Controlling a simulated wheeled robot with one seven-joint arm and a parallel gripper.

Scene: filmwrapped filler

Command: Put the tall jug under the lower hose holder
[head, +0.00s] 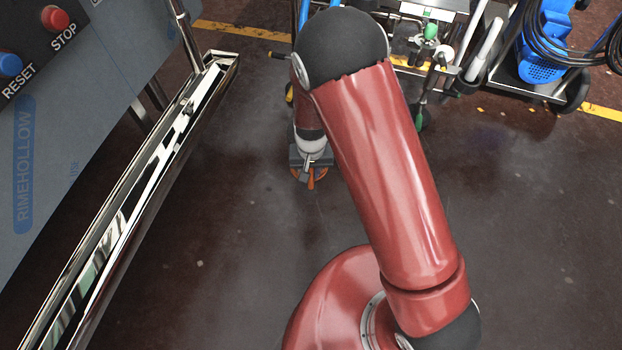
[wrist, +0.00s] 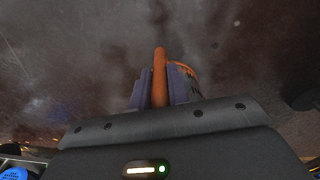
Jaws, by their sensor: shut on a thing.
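My gripper (head: 311,162) hangs down over the floor, beyond my red arm in the head view. Its two fingers show in the wrist view (wrist: 160,88), closed on an upright orange part, which looks like the handle of the tall jug (wrist: 160,58). A curved orange edge shows just right of that part. In the head view only a little of the orange jug (head: 322,175) shows below the gripper; the rest of it is hidden. I cannot make out the lower hose holder in either view.
A grey machine panel (head: 70,120) with a polished metal rail (head: 130,215) stands at left. A trolley with metal fittings (head: 430,40) stands at the back. A blue cart (head: 545,50) with black hose (head: 590,25) is at back right. The dark floor around the gripper is clear.

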